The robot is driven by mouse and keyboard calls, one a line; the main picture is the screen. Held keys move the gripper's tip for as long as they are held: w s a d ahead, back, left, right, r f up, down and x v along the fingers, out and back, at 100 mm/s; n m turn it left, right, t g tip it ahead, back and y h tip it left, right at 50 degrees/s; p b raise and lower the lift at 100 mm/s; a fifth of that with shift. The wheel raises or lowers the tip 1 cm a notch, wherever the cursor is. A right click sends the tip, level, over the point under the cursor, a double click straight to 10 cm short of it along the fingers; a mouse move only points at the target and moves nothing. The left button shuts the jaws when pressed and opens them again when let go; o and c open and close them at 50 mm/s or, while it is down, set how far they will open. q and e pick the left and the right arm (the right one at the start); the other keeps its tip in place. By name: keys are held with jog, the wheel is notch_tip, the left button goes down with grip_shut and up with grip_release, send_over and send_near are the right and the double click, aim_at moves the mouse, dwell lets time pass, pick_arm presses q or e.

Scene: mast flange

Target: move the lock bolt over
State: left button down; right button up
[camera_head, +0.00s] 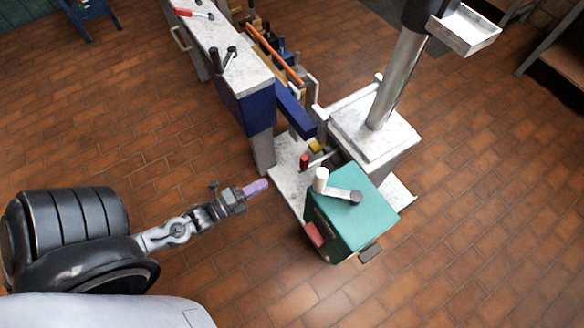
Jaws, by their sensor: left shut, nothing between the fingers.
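My left gripper (256,188) reaches in from the left with purple fingertips closed together and empty. It is left of the white base plate (284,170), apart from the fixture. A green box (345,225) stands on the plate, with a white knob (320,178) and a dark round end (356,198) joined by a light bar on its top. A small red upright piece (304,161) and a yellow piece (316,146) sit behind the box. I cannot tell for sure which part is the lock bolt. My right gripper is not in view.
A steel mast (397,80) rises from a pale block (400,138) behind the box. A long blue-and-white bench (240,75) with tools stands at the back left. A red block (314,234) sticks out from the box's left side. The tiled floor (480,200) is clear at right.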

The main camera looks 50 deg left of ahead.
aim_at(301, 163)
pick_arm(q)
jog(key=w+b, duration=0.1)
jog(key=w, duration=0.3)
jog(key=w+d+b, duration=0.1)
jog(key=w+b, duration=0.1)
jog(key=w, duration=0.2)
jog(key=w+b, duration=0.2)
jog(key=w, duration=0.1)
jog(key=shift+w+d, duration=0.2)
jog(key=shift+w, duration=0.2)
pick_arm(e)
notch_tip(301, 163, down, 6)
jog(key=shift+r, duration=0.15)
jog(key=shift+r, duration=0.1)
